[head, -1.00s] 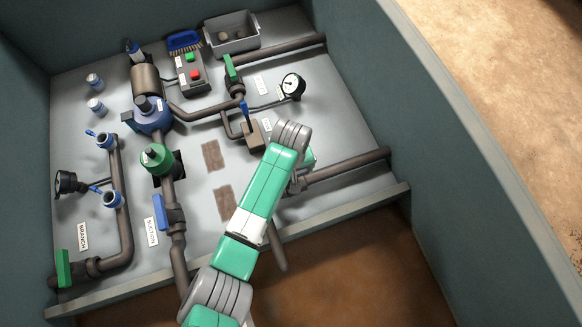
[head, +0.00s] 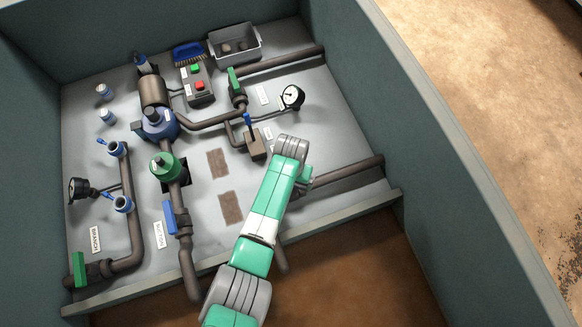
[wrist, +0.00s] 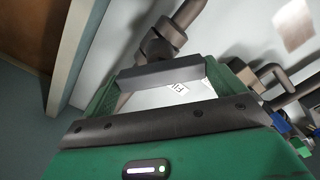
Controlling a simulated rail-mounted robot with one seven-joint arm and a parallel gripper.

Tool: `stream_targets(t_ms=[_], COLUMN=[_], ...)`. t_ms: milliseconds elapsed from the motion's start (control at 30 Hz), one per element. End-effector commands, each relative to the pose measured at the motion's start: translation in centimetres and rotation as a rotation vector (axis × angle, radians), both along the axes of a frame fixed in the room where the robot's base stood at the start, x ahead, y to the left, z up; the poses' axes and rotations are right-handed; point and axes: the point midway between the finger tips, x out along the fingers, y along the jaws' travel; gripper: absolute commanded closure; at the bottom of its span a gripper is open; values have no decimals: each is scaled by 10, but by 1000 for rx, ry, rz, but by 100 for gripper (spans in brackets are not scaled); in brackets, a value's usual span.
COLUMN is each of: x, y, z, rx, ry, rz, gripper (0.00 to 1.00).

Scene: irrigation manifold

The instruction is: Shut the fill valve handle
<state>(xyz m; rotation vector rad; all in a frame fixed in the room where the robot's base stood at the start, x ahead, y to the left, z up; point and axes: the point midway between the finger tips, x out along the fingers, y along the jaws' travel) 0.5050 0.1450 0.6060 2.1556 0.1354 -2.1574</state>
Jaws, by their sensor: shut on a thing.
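The right-hand lower pipe (head: 345,174) runs to the area behind my arm in the head view. In the wrist view a dark pipe fitting (wrist: 165,40) stands just beyond my gripper (wrist: 160,74). A small white label (wrist: 179,88) shows between the green fingers; its lettering is too small to read surely. My gripper is at the near end of that pipe, largely behind my forearm in the head view.
A lever on a brown block (head: 256,145) and a round gauge (head: 292,96) stand above my arm. Other green handles (head: 235,79) and the blue suction handle (head: 169,218) are on the left and upper pipes. The panel's front lip (head: 330,225) lies below.

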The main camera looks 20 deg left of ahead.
Motion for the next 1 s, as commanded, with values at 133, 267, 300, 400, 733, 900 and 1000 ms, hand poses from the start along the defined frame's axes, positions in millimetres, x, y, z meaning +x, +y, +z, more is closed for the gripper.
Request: stream_targets(t_ms=[133,267,300,400,733,900,1000], x=[1,1,1,1,1,1,1], y=[0,0,0,0,0,0,0], z=[3,3,3,3,2,2,2], rx=[0,0,0,-1,0,0,0], ry=[-1,-1,-1,-1,-1,-1,-1], rz=[-138,-262,-300,-394,-672,-780,-827], gripper=[28,28,28,28,28,28,28])
